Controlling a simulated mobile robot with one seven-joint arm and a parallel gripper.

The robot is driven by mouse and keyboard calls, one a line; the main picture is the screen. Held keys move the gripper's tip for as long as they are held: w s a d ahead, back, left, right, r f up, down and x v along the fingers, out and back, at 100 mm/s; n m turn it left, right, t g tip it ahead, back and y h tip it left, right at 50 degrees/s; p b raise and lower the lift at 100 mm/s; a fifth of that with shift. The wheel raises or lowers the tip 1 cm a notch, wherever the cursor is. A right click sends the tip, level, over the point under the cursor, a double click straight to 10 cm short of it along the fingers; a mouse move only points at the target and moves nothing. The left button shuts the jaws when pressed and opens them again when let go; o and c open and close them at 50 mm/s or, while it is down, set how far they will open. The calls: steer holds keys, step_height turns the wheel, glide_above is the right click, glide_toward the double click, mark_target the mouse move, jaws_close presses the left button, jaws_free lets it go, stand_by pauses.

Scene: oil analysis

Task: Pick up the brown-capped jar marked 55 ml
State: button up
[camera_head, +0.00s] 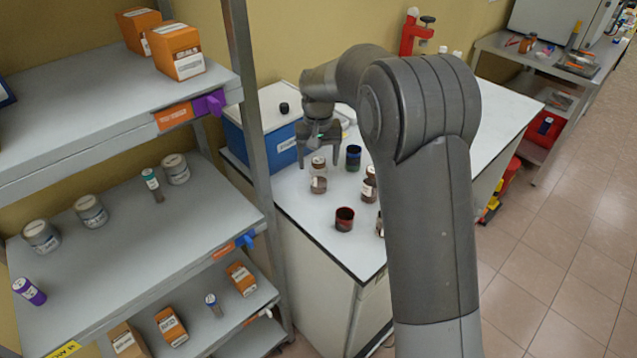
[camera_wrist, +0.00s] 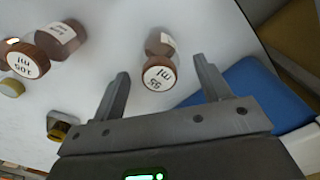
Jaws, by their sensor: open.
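The brown-capped jar marked 55 ml (camera_wrist: 160,76) stands on the white counter in the wrist view, its label readable on the cap. My gripper (camera_wrist: 161,66) is open, its two fingers on either side of the jar in that picture, with no clear contact. In the head view my gripper (camera_head: 318,163) points down over the counter, close to a small brown jar (camera_head: 318,186). The head view is too coarse to read that jar's marking.
A brown-capped jar marked 105 ml (camera_wrist: 29,61) stands to the left in the wrist view. A dark jar (camera_head: 353,158), a red-rimmed container (camera_head: 344,220) and brown jars (camera_head: 369,188) are nearby. A blue box (camera_head: 260,140) and shelf post (camera_head: 247,100) stand left.

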mark_target(319, 172)
step_height(319, 172, down, 5)
steer(key=shift+f, duration=0.1)
steer(key=shift+c, duration=0.3)
steer(key=c, duration=1)
